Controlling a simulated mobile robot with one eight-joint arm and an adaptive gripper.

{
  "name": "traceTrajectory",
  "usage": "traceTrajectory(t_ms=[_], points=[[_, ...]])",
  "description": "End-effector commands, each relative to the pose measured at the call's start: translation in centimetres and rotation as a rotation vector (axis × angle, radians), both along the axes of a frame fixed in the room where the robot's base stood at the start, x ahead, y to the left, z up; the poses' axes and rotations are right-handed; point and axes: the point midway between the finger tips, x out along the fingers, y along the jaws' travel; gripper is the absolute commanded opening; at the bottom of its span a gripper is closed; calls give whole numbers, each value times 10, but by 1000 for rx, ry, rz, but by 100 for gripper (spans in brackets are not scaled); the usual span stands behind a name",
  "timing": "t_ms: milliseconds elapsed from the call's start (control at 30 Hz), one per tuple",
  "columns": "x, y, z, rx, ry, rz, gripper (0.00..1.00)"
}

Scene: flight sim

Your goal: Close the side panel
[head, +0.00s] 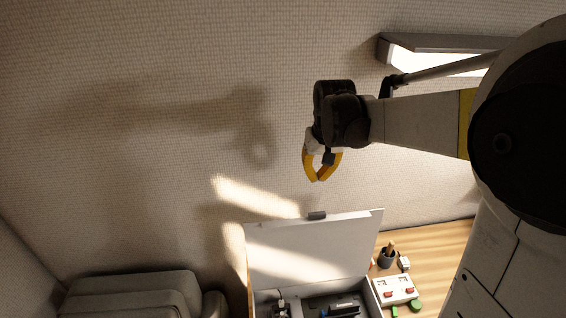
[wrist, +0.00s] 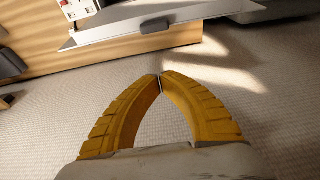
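The white side panel (head: 310,250) stands raised, open, at the bottom centre of the head view, above a box-like compartment (head: 372,298). A dark handle (head: 317,215) sits on its top edge. My gripper (head: 318,180) hangs above the handle in the head view, apart from it. Its yellow fingers are shut, with the tips meeting and nothing between them. In the wrist view, the panel (wrist: 200,19) shows at a steep angle along the top, with its handle (wrist: 155,25) beyond the fingertips (wrist: 160,82).
A wooden table (head: 440,255) lies right of the compartment, bearing a white device with red buttons (head: 396,290) and a dark cup (head: 388,258). A grey seat (head: 130,295) is at lower left. A window (head: 430,60) is at upper right. The wall's middle is clear.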

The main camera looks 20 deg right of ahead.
Motion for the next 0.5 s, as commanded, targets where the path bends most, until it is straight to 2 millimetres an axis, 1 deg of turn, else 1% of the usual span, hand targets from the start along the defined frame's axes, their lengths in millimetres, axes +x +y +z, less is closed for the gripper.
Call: traceTrajectory(t_ms=[67,167,267,500], points=[[2,-1,-3,1,3,-2,0],[5,-2,-14,1,3,-1,0],[9,-3,-31,1,3,-1,0],[22,-5,-82,1,2,-1,0]])
